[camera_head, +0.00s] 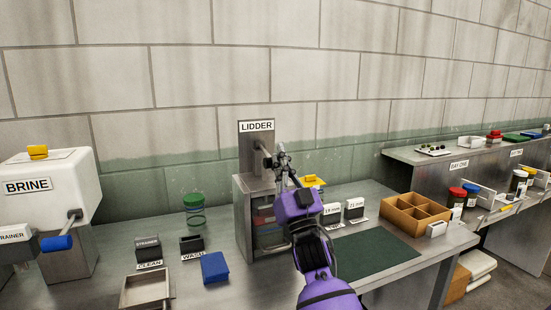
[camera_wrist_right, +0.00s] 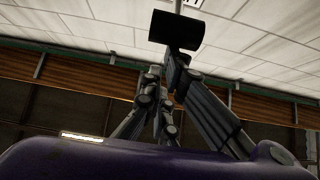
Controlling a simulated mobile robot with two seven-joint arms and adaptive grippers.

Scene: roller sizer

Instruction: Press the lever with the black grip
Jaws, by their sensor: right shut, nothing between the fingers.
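The grey machine labelled LIDDER (camera_head: 257,152) stands on the bench against the wall. Its lever reaches forward at the top, beside my right gripper (camera_head: 280,152), which partly covers it. In the right wrist view the black cylindrical grip (camera_wrist_right: 176,29) shows at the top of the picture, just beyond the fingertips of my right gripper (camera_wrist_right: 165,70). The fingers are shut and empty, pointing up toward the grip. I cannot tell whether they touch it. My left gripper is not in view.
A white BRINE machine (camera_head: 75,180) with a blue-gripped handle (camera_head: 57,243) stands at the left. A compartment box (camera_head: 415,214) and a green mat (camera_head: 365,252) lie to the right.

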